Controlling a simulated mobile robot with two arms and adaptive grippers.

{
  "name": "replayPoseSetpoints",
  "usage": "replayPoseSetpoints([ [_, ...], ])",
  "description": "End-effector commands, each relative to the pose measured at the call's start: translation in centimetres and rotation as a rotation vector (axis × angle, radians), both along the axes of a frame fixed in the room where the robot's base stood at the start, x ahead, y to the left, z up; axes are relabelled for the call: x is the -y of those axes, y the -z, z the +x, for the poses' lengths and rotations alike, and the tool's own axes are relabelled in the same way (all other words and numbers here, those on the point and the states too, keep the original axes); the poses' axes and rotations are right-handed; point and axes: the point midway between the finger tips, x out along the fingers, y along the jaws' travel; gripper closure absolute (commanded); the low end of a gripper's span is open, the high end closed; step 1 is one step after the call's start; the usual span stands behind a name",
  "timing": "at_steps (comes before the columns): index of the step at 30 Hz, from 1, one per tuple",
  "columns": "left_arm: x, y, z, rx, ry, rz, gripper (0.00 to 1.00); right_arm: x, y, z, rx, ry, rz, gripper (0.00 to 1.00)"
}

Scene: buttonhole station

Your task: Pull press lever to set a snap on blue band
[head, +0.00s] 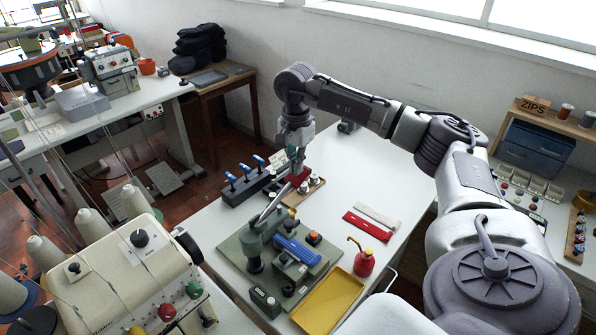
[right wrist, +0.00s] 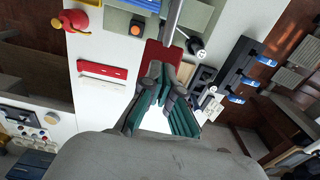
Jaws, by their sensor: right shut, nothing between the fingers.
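The green snap press (head: 262,235) stands on a green base plate on the white table. Its silver lever (head: 274,201) slants up and away toward my right gripper (head: 295,168). The lever also shows in the right wrist view (right wrist: 174,22), running down toward the red piece. The blue band (head: 300,250) lies across the front part of the press. My right gripper (right wrist: 164,80) is shut and empty, with its fingertips over or close to a flat red piece (right wrist: 162,54) near the lever's far end. Whether they touch it I cannot tell. My left gripper is out of view.
A yellow tray (head: 328,302) and a red bottle (head: 364,263) stand right of the press. Red (head: 366,227) and pale strips lie further back. A dark block with blue-topped levers (head: 245,187) is left of my right gripper. A sewing machine (head: 135,270) is at front left.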

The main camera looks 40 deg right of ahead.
Motion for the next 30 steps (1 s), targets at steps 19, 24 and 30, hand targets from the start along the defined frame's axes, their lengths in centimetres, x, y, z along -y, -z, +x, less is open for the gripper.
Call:
replayPoseSetpoints([
  [19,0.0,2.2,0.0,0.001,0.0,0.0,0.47,0.0,3.5,0.0,-0.001,0.0,0.0,1.0],
  [24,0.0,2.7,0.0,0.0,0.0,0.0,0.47,0.0,4.4,0.0,-0.001,0.0,0.0,1.0],
  [30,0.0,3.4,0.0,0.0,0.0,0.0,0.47,0.0,5.3,0.0,-0.001,0.0,0.0,1.0],
])
